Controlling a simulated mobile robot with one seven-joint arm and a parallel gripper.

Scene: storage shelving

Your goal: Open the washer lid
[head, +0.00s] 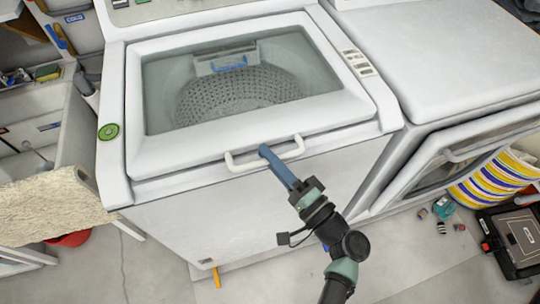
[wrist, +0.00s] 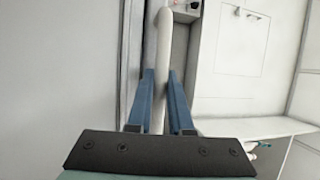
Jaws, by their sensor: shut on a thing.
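The washer (head: 210,225) is a white top-loader in the middle of the head view. Its lid (head: 160,150) is a white frame around a clear window, lying down over the drum. A white bar handle (head: 240,164) sticks out from the lid's front edge. My gripper (head: 265,151) reaches up from the lower right, and its blue fingers are at the handle near its middle. In the wrist view the handle (wrist: 163,40) runs between the two blue fingers (wrist: 160,90), which are shut on it.
A white front-loading machine (head: 450,60) stands close on the right. A striped basket (head: 492,182) and a black case (head: 515,240) sit on the floor at the right. The floor in front of the washer is mostly clear.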

